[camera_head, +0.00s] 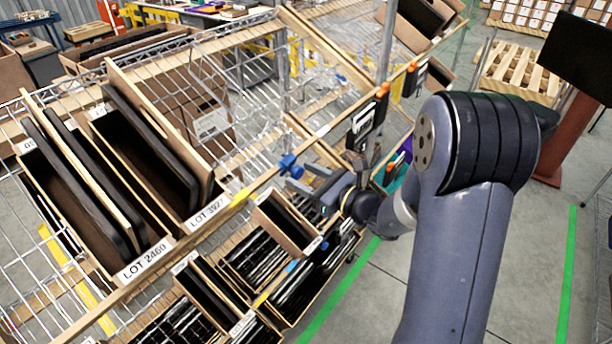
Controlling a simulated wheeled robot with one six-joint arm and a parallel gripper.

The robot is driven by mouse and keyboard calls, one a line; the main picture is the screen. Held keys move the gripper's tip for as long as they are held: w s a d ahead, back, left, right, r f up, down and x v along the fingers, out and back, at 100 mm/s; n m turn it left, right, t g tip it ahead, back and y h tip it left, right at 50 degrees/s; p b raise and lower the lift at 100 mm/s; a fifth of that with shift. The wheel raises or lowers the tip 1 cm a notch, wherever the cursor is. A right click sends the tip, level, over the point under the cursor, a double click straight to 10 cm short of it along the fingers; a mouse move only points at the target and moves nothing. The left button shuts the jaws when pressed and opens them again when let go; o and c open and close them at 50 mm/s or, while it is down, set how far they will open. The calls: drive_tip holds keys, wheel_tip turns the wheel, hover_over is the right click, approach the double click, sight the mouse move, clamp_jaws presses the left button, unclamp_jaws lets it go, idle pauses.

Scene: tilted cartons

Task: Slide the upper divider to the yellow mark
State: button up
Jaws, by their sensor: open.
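A blue knob (290,165) sits on the upper shelf's front rail and looks like the handle of the upper divider. The divider behind it is hard to pick out from the wire shelf. A yellow mark (241,197) is on the same rail, to the knob's lower left, beside the LOT 3927 label. My gripper (302,177) is open and empty. Its fingers point left, close to the knob on its right side. I cannot tell whether they touch it.
Upper cartons with dark panels (150,150) stand left of the yellow mark. Lower cartons (285,222) hold dark sleeves below my gripper. A black device (366,125) with orange clips hangs on the rail just beyond my wrist.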

clamp_jaws()
idle(0.4)
drive_tip(key=shift+s, duration=0.1)
